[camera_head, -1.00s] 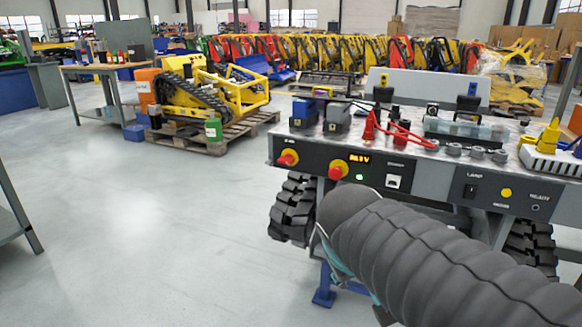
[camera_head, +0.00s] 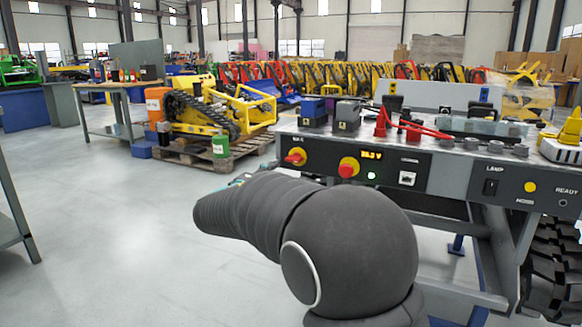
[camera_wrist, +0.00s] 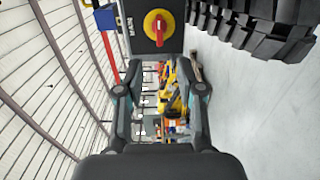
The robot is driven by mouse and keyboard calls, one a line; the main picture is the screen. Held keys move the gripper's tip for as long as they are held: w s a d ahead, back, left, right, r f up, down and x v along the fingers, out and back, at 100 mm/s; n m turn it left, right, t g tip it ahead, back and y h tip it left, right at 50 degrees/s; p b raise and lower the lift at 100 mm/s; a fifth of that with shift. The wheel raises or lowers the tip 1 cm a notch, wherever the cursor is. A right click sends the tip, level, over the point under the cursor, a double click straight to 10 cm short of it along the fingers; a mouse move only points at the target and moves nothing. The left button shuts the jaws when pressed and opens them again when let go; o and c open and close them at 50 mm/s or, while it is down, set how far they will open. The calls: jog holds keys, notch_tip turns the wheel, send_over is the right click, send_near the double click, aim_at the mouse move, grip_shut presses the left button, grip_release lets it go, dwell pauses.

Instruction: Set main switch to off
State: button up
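The left switch (camera_head: 295,157) is at the panel's left end; the right switch (camera_head: 348,167) is beside a lit display. In the sideways wrist view, one switch with a red handle on a yellow disc (camera_wrist: 159,27) shows at the top centre. My gripper (camera_wrist: 160,92) is open and empty, its two fingers apart, with the switch beyond the fingertips. In the head view, my arm mostly hides the gripper.
A green light (camera_head: 371,176), a socket (camera_head: 407,179), a lamp switch (camera_head: 491,187) and a yellow button (camera_head: 530,187) share the panel. Red leads (camera_head: 412,128) lie on the bench top. Black tyres or tracks (camera_wrist: 262,25) are near the panel. Open floor lies left.

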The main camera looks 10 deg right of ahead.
aim_at(291, 161)
jog(key=x, duration=1.3)
jog(key=shift+w+d+p, duration=0.15)
jog(key=shift+w+p, duration=0.25)
grip_shut()
